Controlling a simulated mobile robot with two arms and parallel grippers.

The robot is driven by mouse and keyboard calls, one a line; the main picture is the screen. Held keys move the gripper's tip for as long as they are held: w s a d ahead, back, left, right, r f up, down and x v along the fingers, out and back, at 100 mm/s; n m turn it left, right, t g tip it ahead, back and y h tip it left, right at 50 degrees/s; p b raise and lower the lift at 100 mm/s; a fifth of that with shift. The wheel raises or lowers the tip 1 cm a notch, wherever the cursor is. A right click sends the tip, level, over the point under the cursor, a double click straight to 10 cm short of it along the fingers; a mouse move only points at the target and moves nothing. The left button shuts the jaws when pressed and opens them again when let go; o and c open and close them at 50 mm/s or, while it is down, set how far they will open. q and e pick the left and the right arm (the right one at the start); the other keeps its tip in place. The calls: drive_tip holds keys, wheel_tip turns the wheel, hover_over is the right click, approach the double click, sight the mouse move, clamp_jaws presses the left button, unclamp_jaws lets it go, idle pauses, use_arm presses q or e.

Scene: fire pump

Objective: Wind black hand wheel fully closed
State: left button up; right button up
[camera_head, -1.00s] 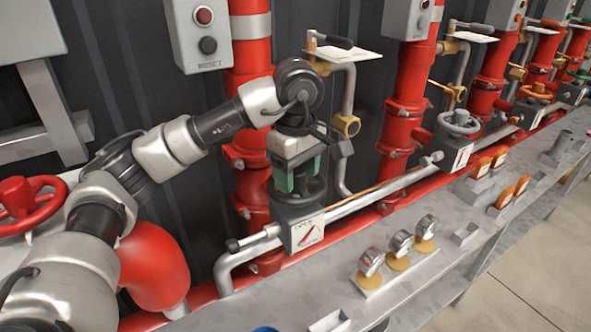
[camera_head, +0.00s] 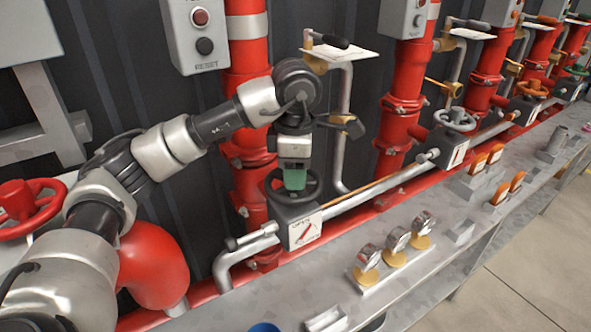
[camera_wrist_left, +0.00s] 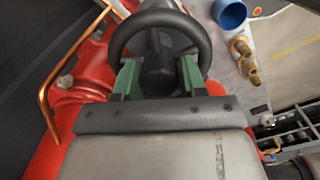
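The black hand wheel (camera_head: 316,188) sits on top of a grey valve box (camera_head: 291,223) on the pipe at the foot of the nearest red riser. My left gripper (camera_head: 294,181) points down at the wheel. In the left wrist view the black hand wheel (camera_wrist_left: 160,14) shows as a ring around a dark hub. There the two green fingers of my left gripper (camera_wrist_left: 159,72) stand well apart, overlapping the near part of the rim on either side of the hub. Whether they touch it I cannot tell. My right gripper is not in view.
A label plate with a red mark (camera_head: 306,231) is on the box front. A grey hand wheel (camera_head: 455,120) is farther right. A red hand wheel (camera_head: 30,197) is at the left, partly behind my arm.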

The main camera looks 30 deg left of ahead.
use_arm(q)
drive_tip(key=shift+f, duration=0.1)
clamp_jaws()
drive_tip(key=shift+s+m, duration=0.1)
drive_tip(key=shift+m, duration=0.4)
drive_tip(key=shift+f+m+b, duration=0.1)
drive_tip(key=shift+m+b, duration=0.2)
drive_tip(key=shift+m, duration=0.4)
drive_tip(key=m, duration=0.3)
drive_tip(key=shift+m+b, duration=0.3)
drive_tip(key=shift+b, duration=0.1)
drive_tip(key=shift+s+d+m, duration=0.1)
drive_tip(key=shift+m, duration=1)
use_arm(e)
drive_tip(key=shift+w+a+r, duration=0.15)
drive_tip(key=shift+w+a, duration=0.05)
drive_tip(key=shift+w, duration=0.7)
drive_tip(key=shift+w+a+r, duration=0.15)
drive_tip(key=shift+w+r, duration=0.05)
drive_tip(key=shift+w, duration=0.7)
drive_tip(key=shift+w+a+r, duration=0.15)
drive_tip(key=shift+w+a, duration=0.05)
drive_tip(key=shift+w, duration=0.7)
